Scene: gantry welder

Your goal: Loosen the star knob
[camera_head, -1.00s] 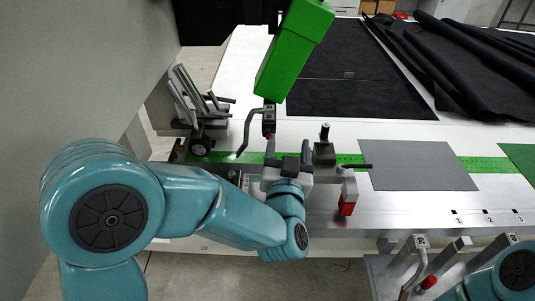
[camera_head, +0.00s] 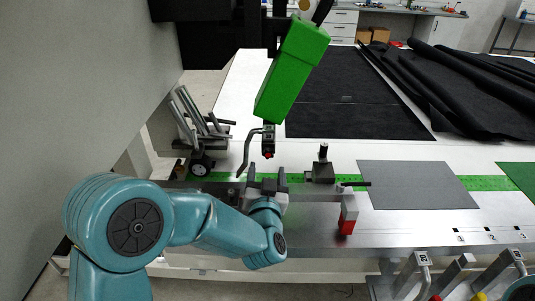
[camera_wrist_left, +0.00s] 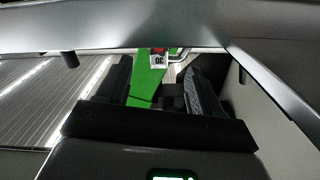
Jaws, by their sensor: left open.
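I cannot tell for sure which part is the star knob. A dark round knob or wheel with a pale centre (camera_head: 201,164) sits left of the green strip's end. A small black upright knob on a dark block (camera_head: 322,172) stands on the bench's front rail. My left gripper (camera_head: 267,178) is open and empty at the front rail, between these two and below the green welder head (camera_head: 292,70). In the left wrist view its two dark fingers (camera_wrist_left: 158,85) are apart, with a green part and a label reading 30 (camera_wrist_left: 158,59) beyond them.
A bent grey handle (camera_head: 247,150) hangs close above my left gripper. A grey sheet (camera_head: 417,185) and dark fabric (camera_head: 350,100) lie on the white table. Metal brackets (camera_head: 425,275) stand lower right.

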